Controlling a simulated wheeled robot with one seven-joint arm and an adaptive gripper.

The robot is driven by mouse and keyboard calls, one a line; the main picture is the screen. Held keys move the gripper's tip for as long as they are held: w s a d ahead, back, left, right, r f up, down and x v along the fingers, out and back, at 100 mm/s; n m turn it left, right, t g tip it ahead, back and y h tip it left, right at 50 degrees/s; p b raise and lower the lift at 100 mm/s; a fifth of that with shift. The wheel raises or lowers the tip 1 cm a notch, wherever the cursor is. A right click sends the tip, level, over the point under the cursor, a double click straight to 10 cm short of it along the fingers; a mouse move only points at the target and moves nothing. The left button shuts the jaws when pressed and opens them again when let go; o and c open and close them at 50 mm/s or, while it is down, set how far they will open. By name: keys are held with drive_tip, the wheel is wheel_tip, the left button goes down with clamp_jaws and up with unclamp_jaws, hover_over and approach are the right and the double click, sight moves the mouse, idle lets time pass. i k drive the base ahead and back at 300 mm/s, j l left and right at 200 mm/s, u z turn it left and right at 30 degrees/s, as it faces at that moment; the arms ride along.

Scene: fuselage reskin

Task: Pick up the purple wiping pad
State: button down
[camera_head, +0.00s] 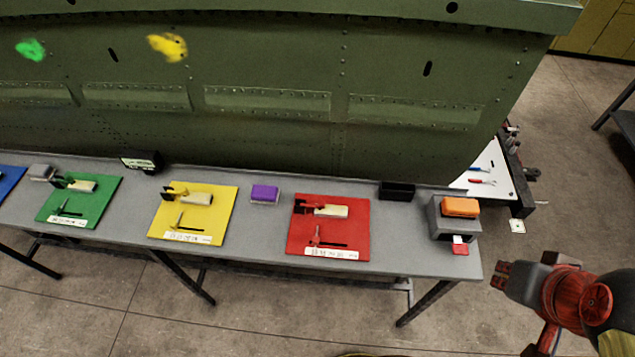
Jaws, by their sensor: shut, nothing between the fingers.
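The purple wiping pad (265,193) lies on the grey table (388,238), between the yellow board and the red board. It has a purple top and a pale lower part. My gripper (497,275) is at the lower right, past the right end of the table and well apart from the pad. It is shut and empty, with its fingers pointing left.
A yellow board (222,222), a red board (295,240) and a green board (101,211) hold tools. A black box (397,191) and a grey holder with an orange block (460,207) stand at the right. A green fuselage panel (270,140) rises behind the table.

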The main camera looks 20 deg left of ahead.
sight(261, 193)
drive_tip(key=u, duration=1.75)
